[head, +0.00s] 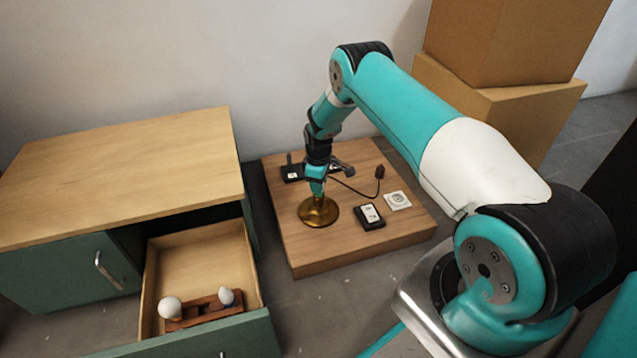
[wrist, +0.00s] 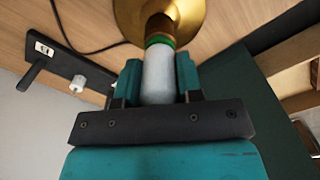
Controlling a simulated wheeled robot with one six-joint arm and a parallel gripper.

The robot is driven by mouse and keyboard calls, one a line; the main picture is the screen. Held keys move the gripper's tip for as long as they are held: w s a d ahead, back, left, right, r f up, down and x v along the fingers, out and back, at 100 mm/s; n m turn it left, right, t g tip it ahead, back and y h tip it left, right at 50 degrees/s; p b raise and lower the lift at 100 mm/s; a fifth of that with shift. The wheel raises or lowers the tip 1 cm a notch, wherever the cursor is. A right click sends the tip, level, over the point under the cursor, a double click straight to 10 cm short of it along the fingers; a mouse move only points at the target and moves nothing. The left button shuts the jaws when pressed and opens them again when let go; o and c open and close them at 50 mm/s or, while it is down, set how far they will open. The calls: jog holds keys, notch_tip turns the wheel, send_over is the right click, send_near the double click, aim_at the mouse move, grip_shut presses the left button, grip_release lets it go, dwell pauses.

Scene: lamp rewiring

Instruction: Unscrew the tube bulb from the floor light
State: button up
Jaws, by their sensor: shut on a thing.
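The floor light has a round brass base (head: 318,212) standing on a wooden board; the base also shows at the top of the wrist view (wrist: 128,14). A white tube bulb (wrist: 158,78) sits at the light's socket, with a green ring (wrist: 160,40) between it and the brass part. My gripper (head: 316,178) points down over the light. In the wrist view my gripper (wrist: 158,85) has its teal fingers on both sides of the tube bulb, shut on it. In the head view the bulb is hidden by my gripper.
The wooden board (head: 300,258) also carries a black switch box (head: 369,216), a white wall socket (head: 397,201), a plug (head: 380,171) on a cable and a black strip (head: 291,173). Left, an open drawer (head: 205,255) holds two white bulbs in a wooden rack (head: 205,312). Cardboard boxes (head: 500,110) stand behind.

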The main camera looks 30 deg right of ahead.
jog(key=n, duration=0.6)
jog(key=shift+n, duration=0.4)
jog(key=n, duration=0.6)
jog(key=shift+r+p, duration=2)
jog(key=shift+r, duration=0.55)
